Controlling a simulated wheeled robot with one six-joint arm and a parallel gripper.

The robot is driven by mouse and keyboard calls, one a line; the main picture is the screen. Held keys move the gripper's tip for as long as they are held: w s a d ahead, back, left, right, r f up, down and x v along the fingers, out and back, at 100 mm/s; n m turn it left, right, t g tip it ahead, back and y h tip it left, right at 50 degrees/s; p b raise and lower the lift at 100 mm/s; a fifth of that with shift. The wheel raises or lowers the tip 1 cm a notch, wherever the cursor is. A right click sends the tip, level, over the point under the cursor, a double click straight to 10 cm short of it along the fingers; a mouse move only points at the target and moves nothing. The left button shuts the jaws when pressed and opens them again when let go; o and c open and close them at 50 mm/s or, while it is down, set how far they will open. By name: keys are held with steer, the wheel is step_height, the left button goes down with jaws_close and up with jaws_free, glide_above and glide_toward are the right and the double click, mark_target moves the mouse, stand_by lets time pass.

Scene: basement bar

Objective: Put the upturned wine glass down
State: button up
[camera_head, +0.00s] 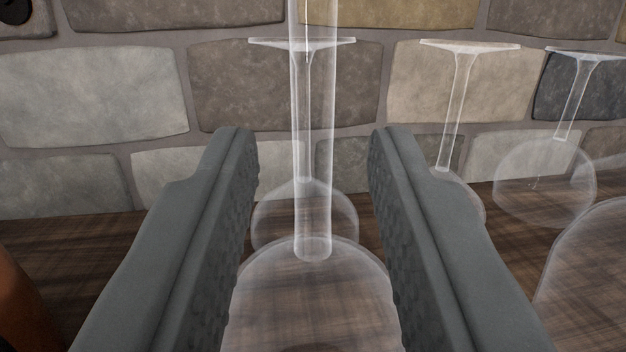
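The upturned clear wine glass (310,290) is at the bottom middle of the view. Its bowl points down and its stem (313,120) rises upright past the top edge, so the foot is out of view. My gripper (308,145) has one grey finger on each side of the bowl, and the bowl fills the gap between the pads. The fingers look shut on the bowl; the stem stands clear of both fingertips. The glass's rim is out of view below, so I cannot tell whether it touches the dark wooden surface (90,270).
Behind stands another upturned glass (303,210). Two more upturned glasses (460,100) (545,180) stand to the right, and a larger glass bowl (590,275) is at the right edge. A stone wall (90,90) closes the back. An orange-brown object (22,300) is at lower left.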

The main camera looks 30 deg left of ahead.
steer(key=v, duration=1)
steer(key=shift+s+d, duration=0.1)
steer(key=shift+s, duration=0.05)
steer(key=s+d+f+m+h, duration=0.2)
steer(key=s+d+f+h, duration=0.1)
steer(key=s+d+f, duration=0.4)
steer(key=s+d+f+m+h, duration=0.1)
steer(key=s+d+f+h, duration=0.2)
steer(key=s+d+f, duration=0.4)
steer(key=s+d+f+m+h, duration=0.2)
steer(key=s+d+f, duration=0.5)
steer(key=d+f, duration=0.6)
step_height(320, 180, down, 7)
steer(key=shift+d+f+m+g+h, duration=0.2)
steer(key=shift+m+g+h, duration=0.1)
steer(key=shift+h, duration=0.5)
steer(key=shift+o, duration=0.4)
